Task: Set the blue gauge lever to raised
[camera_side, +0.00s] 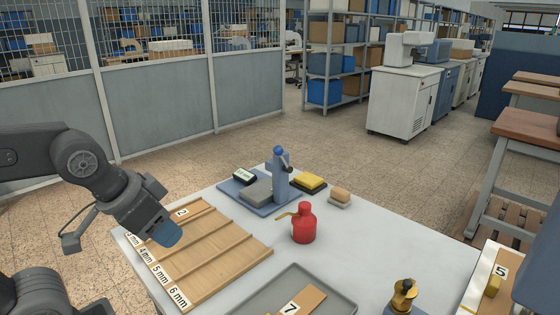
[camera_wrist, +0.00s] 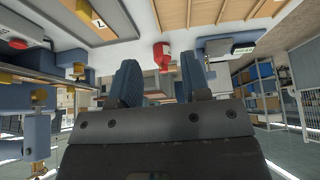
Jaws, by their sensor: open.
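A blue-grey gauge (camera_side: 280,183) stands upright on a flat blue base at the back of the white table in the side view. It has a blue knob on top and a short dark lever (camera_side: 288,162) by its upper right. The lever's exact angle is too small to tell. My gripper (camera_side: 168,235) is at the left, above the wooden board, well apart from the gauge and pointing down to the right. In the wrist view, its two blue fingers (camera_wrist: 160,78) are spread with nothing between them. The gauge's base and display (camera_wrist: 243,48) show at upper right there.
A red can (camera_side: 303,224) with a brass spout stands right of the wooden board (camera_side: 210,255), between my gripper and the table's right side. A grey tray (camera_side: 250,303) lies in front, with a brass-topped device (camera_side: 403,294) to its right. Yellow and tan blocks sit beside the gauge.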

